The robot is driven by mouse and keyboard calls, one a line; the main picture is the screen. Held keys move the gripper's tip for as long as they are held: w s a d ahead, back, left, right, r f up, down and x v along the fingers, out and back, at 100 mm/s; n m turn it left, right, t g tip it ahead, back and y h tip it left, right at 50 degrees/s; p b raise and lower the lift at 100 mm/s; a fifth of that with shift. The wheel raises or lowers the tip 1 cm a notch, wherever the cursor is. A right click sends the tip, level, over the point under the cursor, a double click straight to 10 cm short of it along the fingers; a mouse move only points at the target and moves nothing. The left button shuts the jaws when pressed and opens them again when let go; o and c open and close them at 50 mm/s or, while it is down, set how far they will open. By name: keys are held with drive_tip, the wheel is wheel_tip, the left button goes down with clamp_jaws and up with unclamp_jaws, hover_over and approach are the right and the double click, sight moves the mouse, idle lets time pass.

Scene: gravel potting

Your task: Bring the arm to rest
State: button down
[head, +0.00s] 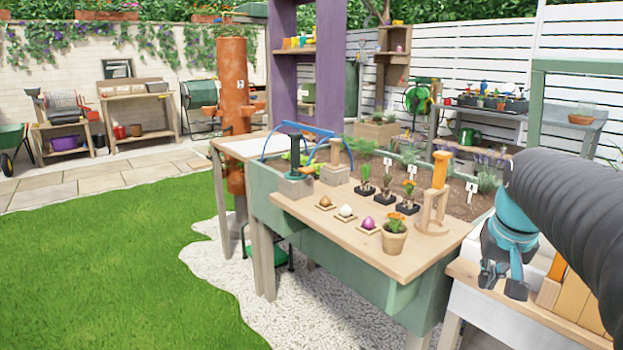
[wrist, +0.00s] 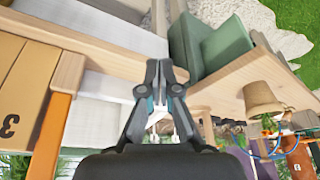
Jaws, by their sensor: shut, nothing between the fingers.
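My gripper (head: 503,288) is at the right of the head view, at the end of my dark ribbed arm, with its fingers pointing down. It hangs in front of the pale wooden bench to the right of the green planter table (head: 345,262). In the wrist view my gripper (wrist: 159,68) has its fingertips together with nothing between them. Whether it touches anything below cannot be told, but no contact shows.
On the planter's board stand a potted orange flower (head: 394,237), several small black pots, three bulbs on little trays and a wooden stand (head: 433,205). Numbered wooden panels (wrist: 22,95) lie left there. Lawn (head: 110,270) is clear.

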drive_tip(key=s+a+f+n+t, duration=0.1)
drive_tip(key=s+a+f+n, duration=0.1)
drive_tip(key=s+a+f, duration=0.2)
drive_tip(key=s+a+f+n+y, duration=0.1)
drive_tip(key=s+a+f, duration=0.3)
drive_tip(key=s+a, duration=0.6)
drive_tip(key=shift+s+a+f+n+t, duration=0.25)
drive_tip(key=shift+s+a+n+t, duration=0.15)
drive_tip(key=shift+a, duration=0.1)
idle(0.8)
